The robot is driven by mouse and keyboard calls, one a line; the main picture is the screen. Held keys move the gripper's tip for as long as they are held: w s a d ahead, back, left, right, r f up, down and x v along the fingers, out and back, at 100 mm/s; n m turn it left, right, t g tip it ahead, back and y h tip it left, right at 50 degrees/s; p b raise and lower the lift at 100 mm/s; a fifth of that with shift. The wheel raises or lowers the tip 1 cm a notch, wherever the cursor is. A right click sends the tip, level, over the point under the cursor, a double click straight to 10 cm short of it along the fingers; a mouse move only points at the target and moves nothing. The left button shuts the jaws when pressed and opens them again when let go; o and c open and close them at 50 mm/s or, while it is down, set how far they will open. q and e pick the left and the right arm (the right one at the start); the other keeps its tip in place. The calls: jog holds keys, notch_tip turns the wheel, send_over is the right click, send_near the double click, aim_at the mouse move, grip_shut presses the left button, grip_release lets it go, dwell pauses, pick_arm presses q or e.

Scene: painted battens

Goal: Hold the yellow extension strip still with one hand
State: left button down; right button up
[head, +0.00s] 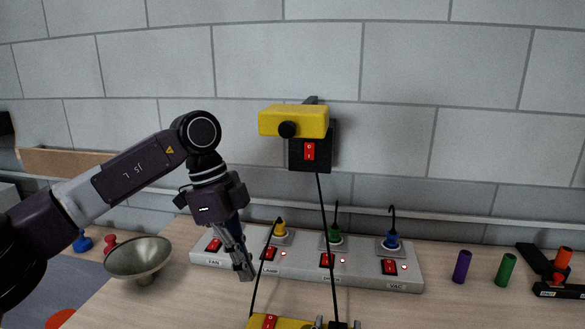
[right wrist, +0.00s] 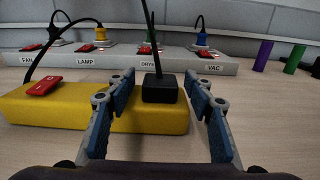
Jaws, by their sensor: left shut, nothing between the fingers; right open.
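The yellow extension strip (right wrist: 40,102) lies on the bench close to the right wrist camera, with a red switch (right wrist: 45,86) at its left and a black plug (right wrist: 159,88) at its right. Only its top edge shows at the bottom of the head view (head: 290,323). My right gripper (right wrist: 158,77) is open, its fingers on either side of the black plug, above the strip's right end; I cannot tell whether they touch. My left gripper (head: 246,276) is shut and empty, pointing down at the grey power strip's front, behind and left of the yellow strip.
A grey power strip (head: 342,273) with labelled switches and coloured plugs spans the back. A yellow-and-black unit (head: 293,121) with a red switch is above it; its cable hangs down. A metal bowl (head: 139,258) stands left. Purple (head: 462,267) and green (head: 506,270) cylinders stand right.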

jog(key=s+a, duration=0.2)
jog(key=s, duration=0.9)
jog(key=shift+s, duration=0.2)
jog(key=shift+s+a, duration=0.1)
jog(key=shift+a, duration=0.05)
